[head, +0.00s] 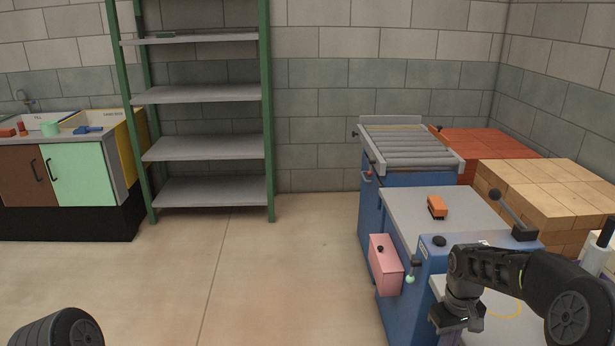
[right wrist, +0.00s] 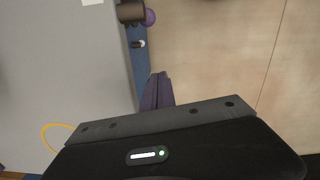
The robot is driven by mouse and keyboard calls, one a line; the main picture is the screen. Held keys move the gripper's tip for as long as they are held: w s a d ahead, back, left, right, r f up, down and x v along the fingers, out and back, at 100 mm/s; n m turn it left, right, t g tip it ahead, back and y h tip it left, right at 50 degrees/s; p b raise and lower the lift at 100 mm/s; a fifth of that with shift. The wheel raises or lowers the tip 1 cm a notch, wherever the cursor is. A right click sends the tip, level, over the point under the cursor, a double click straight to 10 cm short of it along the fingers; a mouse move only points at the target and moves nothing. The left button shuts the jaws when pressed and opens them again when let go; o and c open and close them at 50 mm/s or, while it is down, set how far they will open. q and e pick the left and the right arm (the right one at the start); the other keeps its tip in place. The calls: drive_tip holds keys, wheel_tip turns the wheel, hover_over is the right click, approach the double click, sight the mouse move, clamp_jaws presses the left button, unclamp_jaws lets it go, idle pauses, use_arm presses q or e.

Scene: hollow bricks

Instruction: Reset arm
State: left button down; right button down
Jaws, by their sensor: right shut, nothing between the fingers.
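My right arm comes in from the right in the head view, over the front of the blue machine (head: 395,322). My right gripper (head: 450,336) points down near the left edge of the machine's front grey top. In the right wrist view the gripper (right wrist: 157,88) has its purple-grey fingers together, with nothing between them. Only a dark rounded part of my left arm shows at the bottom left of the head view; my left gripper is out of frame.
An orange-and-black object (head: 437,207) lies on the machine's grey table. A pink box (head: 384,264) sticks out at its left side. Brick stacks (head: 545,185) stand behind right. A green-framed shelf (head: 205,148) and a sink counter (head: 75,172) stand at the back left. The middle floor is clear.

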drive_tip(key=s+a+f+m+t+y+p, duration=0.1)
drive_tip(key=a+f+m+t+y+p, duration=0.2)
drive_tip(key=a+f, duration=1.15)
drive_tip(key=s+a+f, duration=0.1)
drive_tip(key=s+a, duration=0.3)
drive_tip(key=s, duration=0.3)
drive_tip(key=s+a+f+g+y, duration=0.1)
drive_tip(key=s+a+f, duration=0.1)
drive_tip(key=s+a, duration=0.3)
drive_tip(key=s+a+f+p, duration=0.1)
drive_tip(key=s+a, duration=0.4)
drive_tip(key=s, duration=0.6)
drive_tip(key=shift+a+f+g+y, duration=0.15)
drive_tip(key=shift+a+g+y, duration=0.1)
drive_tip(key=shift+g+y, duration=0.05)
